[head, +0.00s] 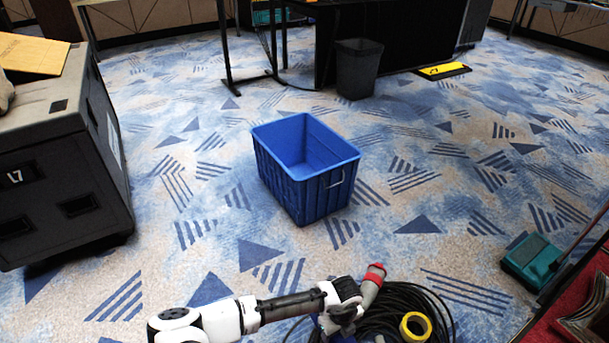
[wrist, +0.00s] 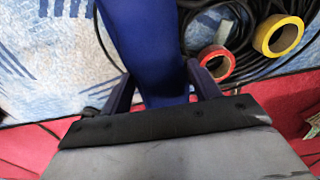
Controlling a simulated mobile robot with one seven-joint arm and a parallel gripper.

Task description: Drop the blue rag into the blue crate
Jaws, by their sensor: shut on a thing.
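The blue crate (head: 330,192) stands upright on the patterned carpet near the middle of the head view. Its top is open and the part of its inside that shows is empty. My gripper (wrist: 157,88) is shut on the blue rag (wrist: 150,45), which runs between the two fingers in the wrist view. In the head view my gripper (head: 338,322) is at the bottom, in front of the crate and apart from it. Only a little blue shows by it there, and most of the rag is hidden by my arm.
A red tape roll (wrist: 216,64) shows in the wrist view. A large dark case (head: 75,165) stands left; a green box (head: 531,262) lies right.

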